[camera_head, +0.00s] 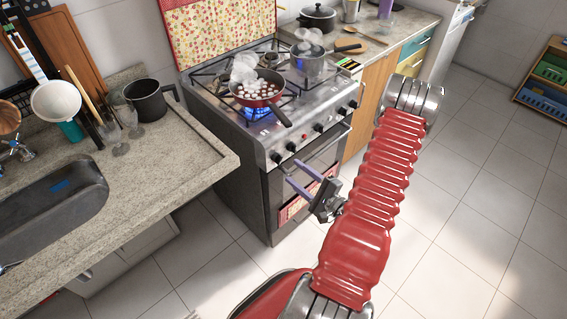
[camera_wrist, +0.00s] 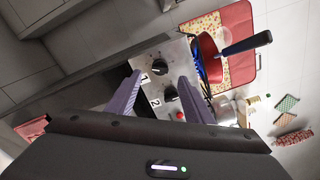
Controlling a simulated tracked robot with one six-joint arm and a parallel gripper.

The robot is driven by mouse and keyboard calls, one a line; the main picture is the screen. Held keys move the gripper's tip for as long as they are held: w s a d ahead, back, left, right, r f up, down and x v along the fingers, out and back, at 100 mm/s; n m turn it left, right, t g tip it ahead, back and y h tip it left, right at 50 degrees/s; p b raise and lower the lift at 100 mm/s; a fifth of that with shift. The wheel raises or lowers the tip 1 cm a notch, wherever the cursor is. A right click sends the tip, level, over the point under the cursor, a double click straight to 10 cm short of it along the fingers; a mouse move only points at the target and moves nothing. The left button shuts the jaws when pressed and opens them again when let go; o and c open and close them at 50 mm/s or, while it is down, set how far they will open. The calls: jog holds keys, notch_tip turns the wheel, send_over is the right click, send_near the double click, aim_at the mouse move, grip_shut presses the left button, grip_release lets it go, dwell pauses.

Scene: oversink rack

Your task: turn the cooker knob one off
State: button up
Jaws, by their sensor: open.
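Knob one (camera_wrist: 158,69) is a dark round knob beside a white "1" label in the wrist view. In the head view it is the leftmost knob (camera_head: 276,157) on the cooker's (camera_head: 262,142) front panel. Knob two (camera_wrist: 171,93) sits beside it, by a "2" label; it also shows in the head view (camera_head: 291,147). My gripper (camera_head: 292,172) is open and empty, its purple fingers pointing at the panel's left end. In the wrist view, knob one appears between and beyond the fingertips (camera_wrist: 160,76); contact is not visible. Its exact pointer angle is unclear.
A red pan (camera_head: 262,101) of round white food steams over a blue flame (camera_head: 257,113); its handle sticks out over the front edge. A steaming pot (camera_head: 307,68) stands behind. The stone counter (camera_head: 190,150) juts out left of the cooker. The tiled floor (camera_head: 470,200) at right is clear.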

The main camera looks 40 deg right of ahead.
aim_at(280, 161)
jog(key=shift+w+a, duration=0.15)
jog(key=shift+w, duration=3.35)
jog(key=c, duration=1)
